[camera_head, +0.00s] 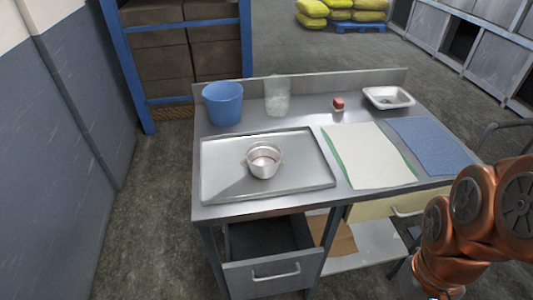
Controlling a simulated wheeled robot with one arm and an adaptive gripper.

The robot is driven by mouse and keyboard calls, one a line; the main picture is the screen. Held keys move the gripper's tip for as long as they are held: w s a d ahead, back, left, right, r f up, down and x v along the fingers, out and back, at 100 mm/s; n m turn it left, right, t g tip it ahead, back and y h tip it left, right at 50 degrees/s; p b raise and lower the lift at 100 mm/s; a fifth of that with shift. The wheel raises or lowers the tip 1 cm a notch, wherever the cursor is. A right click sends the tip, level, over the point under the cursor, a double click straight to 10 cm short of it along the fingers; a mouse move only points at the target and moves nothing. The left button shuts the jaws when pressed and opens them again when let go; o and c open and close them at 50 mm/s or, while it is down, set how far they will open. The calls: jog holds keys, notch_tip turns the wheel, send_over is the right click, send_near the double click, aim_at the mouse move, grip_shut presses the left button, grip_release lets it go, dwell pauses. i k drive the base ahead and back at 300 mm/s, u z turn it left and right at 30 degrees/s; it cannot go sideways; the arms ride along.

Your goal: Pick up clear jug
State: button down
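The clear jug (277,96) stands upright at the back of the steel table (300,123), near the raised back edge. It is see-through and pale, and its outline is faint. A blue bucket (223,104) stands just left of it. My copper-coloured arm shows at the lower right, well apart from the jug. My gripper is not in view.
A metal tray (222,183) with a small metal pot (264,161) lies in front of the jug. A small red object (338,104), a metal dish (388,97), a whitish mat (367,156) and a blue mat (426,145) are to the right. A drawer (275,277) below stands open.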

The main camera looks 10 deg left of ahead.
aim_at(278, 98)
jog(key=z, duration=1.6)
jog(key=i, duration=0.85)
jog(key=u, duration=3.55)
jog(key=i, duration=0.45)
